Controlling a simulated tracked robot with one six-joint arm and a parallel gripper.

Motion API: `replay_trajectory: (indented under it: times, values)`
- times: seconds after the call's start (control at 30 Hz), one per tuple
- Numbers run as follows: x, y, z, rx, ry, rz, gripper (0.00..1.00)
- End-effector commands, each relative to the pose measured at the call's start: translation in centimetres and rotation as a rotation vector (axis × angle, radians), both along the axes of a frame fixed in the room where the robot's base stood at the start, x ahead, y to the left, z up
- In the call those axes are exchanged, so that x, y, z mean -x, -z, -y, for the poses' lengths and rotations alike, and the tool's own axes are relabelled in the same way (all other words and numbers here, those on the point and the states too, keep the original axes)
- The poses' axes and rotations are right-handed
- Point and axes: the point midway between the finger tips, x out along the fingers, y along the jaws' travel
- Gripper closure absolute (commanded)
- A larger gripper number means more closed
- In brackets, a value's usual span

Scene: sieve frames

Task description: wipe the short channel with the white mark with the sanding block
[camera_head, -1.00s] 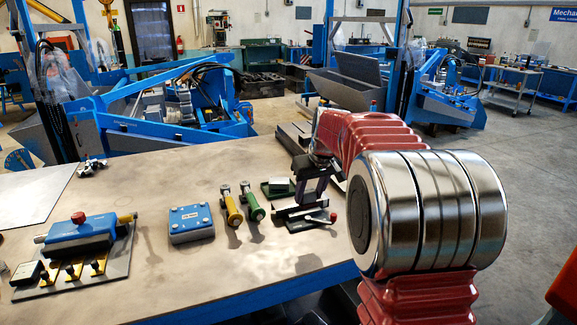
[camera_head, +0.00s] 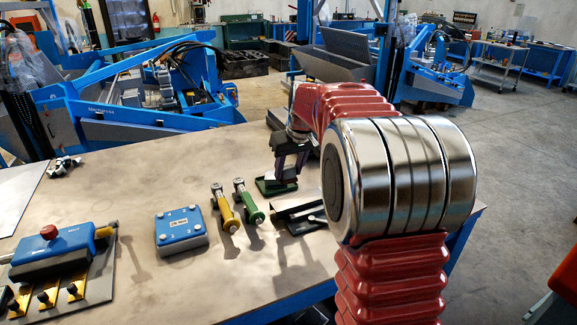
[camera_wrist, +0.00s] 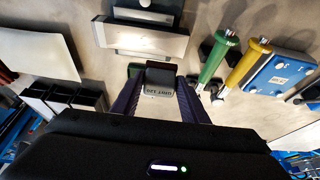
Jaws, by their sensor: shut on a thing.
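My gripper (camera_wrist: 159,88) is shut on the sanding block (camera_wrist: 160,101), a small grey block with printed lettering, in the wrist view. In the head view my gripper (camera_head: 290,168) is low over the green holder (camera_head: 268,187), hiding most of the block. I cannot tell whether the block still touches the holder. A dark metal fixture with a channel (camera_head: 300,217) lies just in front of the holder, to its right; my arm hides part of it. It shows as a grey metal piece (camera_wrist: 140,42) at the top of the wrist view. I cannot make out the white mark.
A yellow-handled tool (camera_head: 226,210) and a green-handled tool (camera_head: 248,204) lie left of the holder. Beyond them is a blue box (camera_head: 181,228), then a blue fixture (camera_head: 55,250) with a red knob. The table (camera_head: 130,180) is bare behind these.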

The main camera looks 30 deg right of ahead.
Motion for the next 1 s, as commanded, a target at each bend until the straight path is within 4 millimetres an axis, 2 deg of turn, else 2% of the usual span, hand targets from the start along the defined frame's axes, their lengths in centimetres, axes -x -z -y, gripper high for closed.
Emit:
replay_trajectory:
  times: [0.37, 1.0]
  values:
    - [0.2, 0.4, 0.5, 0.0, 0.009, -0.001, 0.78]
    - [0.3, 5.9, 0.8, -0.001, 0.015, -0.002, 0.78]
